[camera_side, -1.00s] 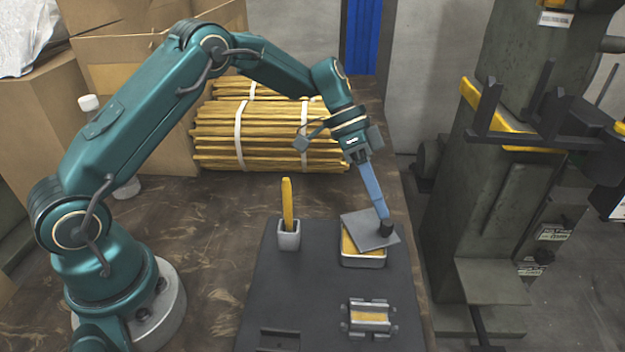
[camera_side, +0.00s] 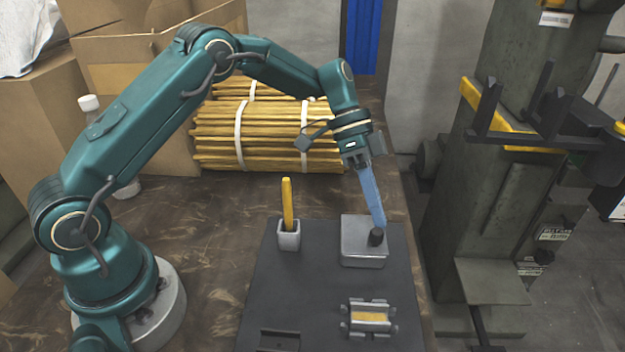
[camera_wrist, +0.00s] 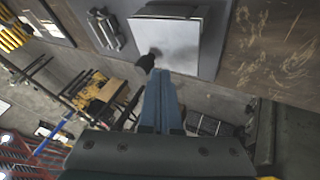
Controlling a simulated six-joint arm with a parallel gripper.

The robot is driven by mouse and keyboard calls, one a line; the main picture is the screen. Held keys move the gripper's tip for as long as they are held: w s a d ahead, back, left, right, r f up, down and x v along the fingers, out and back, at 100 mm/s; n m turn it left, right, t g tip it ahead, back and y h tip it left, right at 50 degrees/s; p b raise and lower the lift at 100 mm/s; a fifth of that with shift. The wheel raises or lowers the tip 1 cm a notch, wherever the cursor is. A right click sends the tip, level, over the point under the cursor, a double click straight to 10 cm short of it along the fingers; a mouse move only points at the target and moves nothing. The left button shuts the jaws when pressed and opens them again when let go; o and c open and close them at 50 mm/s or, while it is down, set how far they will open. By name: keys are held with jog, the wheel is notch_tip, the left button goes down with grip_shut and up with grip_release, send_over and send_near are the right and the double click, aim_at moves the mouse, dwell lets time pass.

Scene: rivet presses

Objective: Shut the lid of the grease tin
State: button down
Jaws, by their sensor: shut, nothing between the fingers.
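The grease tin (camera_side: 362,258) stands on the dark mat, and its grey lid (camera_side: 358,228) lies flat over the top, with no yellow grease showing. In the wrist view the lid (camera_wrist: 172,38) is a pale square near the top. In the wrist view the gripper's tips (camera_wrist: 148,60) show at the lid's lower left edge.
A grey holder (camera_side: 288,237) with a yellow-handled tool (camera_side: 287,203) stands left of the tin. A metal fixture (camera_side: 369,317) with a yellow strip sits in front. Bundled yellow rods (camera_side: 265,135) lie behind, and a large press (camera_side: 500,190) stands at the right.

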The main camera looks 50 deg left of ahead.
jog(key=shift+a, duration=0.1)
jog(key=shift+w+a, duration=0.5)
jog(key=shift+a, duration=0.05)
jog(key=v, duration=0.5)
notch_tip(320, 180, up, 13)
jog(key=t+y, duration=0.2)
jog(key=t, duration=0.1)
send_over(359, 218)
jog(key=s, duration=0.7)
jog(key=s+a+f+n+t+y, duration=0.2)
jog(key=s+a+f+n, duration=0.1)
jog(key=s+n, duration=0.2)
jog(key=s+a+f+n+t+y, duration=0.1)
jog(key=s+a+f+n+y, duration=0.2)
jog(key=s+n, duration=0.3)
jog(key=shift+s+f+t, duration=0.4)
jog(key=shift+s+f, duration=0.15)
jog(key=shift+s, duration=0.4)
jog(key=shift+a, duration=0.1)
